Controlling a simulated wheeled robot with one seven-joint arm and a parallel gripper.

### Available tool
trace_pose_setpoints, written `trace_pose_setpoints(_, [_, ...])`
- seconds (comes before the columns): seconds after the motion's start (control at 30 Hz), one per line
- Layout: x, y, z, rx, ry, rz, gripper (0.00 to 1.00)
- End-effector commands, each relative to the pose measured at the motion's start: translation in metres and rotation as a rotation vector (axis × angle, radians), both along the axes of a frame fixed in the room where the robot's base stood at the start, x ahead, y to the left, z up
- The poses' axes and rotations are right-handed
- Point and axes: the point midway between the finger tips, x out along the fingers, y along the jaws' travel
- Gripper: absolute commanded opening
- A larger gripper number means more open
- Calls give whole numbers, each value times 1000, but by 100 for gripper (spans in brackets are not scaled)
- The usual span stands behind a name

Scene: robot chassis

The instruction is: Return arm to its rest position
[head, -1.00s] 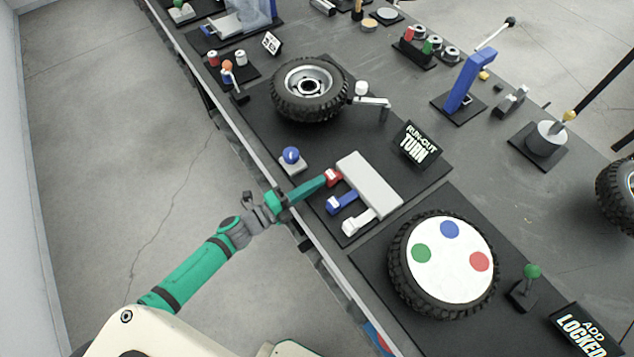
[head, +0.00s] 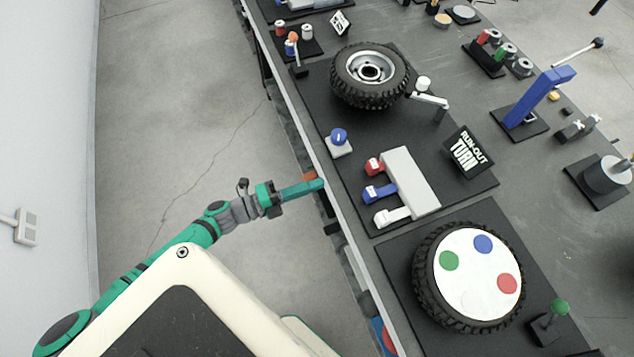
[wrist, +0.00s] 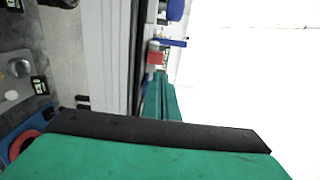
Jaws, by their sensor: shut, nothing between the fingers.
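My green arm reaches from the lower left in the head view. My gripper (head: 318,182) is shut and empty, with its fingertips close to the table's left edge, left of the block of coloured levers. In the wrist view my green fingers (wrist: 160,98) lie together, with nothing seen between them. The lever block (head: 410,180) has a red lever (head: 375,166), a blue lever (head: 378,193) and a white lever (head: 390,216). The red lever stands apart from my gripper in the head view.
The grey table (head: 350,228) runs diagonally on the right. On it are a tyre on a rim (head: 369,74), a blue push button (head: 339,138), a "RUN-OUT TURN" sign (head: 467,151) and a white-faced wheel (head: 470,277). The floor (head: 190,120) left of the table is clear.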

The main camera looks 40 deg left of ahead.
Motion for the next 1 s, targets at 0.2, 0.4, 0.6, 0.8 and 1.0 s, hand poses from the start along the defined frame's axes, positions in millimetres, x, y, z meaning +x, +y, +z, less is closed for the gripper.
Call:
trace_pose_setpoints(0.2, [1, -1, 0, 0, 0, -2, 0])
trace_pose_setpoints(0.4, [2, -3, 0, 0, 0, -7, 0])
trace_pose_setpoints(0.6, [-21, -13, -9, -68, 57, 29, 0])
trace_pose_setpoints(0.8, [-84, -59, -29, -307, 226, 142, 0])
trace_pose_setpoints(1.0, [-138, -124, -34, -622, 384, 280, 0])
